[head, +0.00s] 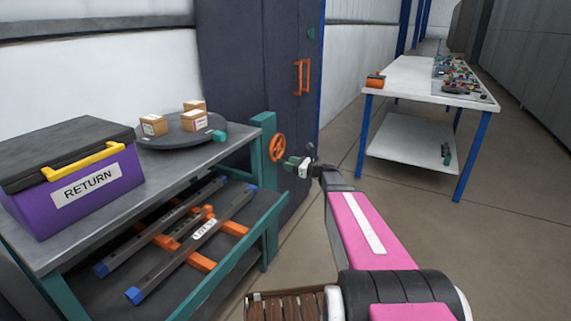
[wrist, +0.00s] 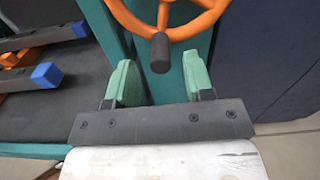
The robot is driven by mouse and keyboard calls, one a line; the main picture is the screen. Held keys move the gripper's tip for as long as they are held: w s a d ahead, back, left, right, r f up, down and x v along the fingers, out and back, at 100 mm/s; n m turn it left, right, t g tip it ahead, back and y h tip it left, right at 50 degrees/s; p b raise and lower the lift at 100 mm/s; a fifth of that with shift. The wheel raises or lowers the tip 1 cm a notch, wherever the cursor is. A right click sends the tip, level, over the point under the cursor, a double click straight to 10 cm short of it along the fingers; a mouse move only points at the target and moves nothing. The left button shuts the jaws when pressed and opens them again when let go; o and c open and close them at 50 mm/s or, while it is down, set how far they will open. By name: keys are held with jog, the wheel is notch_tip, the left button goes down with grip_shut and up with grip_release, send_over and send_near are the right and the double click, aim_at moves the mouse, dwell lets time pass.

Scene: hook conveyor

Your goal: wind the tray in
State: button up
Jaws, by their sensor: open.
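An orange handwheel (head: 278,147) is mounted on a teal post (head: 264,135) at the right end of the workbench. In the wrist view the handwheel (wrist: 180,22) fills the top, and its dark crank knob (wrist: 160,52) points toward me. My gripper (head: 289,163) is just right of and slightly below the wheel. Its two green fingers (wrist: 158,80) are open, with the knob ahead between their tips, not clasped. A dark round tray (head: 180,133) with a teal tab carries several small cardboard boxes (head: 154,125) on the bench top; which tray the wheel drives, I cannot tell.
A purple RETURN bin (head: 80,187) with a black lid stands at the bench's left. Dark rails with blue ends and orange brackets (head: 168,240) lie on the lower shelf (head: 232,262). A dark cabinet (head: 250,60) stands behind. A white table (head: 415,75) stands at back right, with clear floor before it.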

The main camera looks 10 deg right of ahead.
jog(key=shift+x, duration=1.4)
grip_shut()
jog(key=shift+s, duration=0.1)
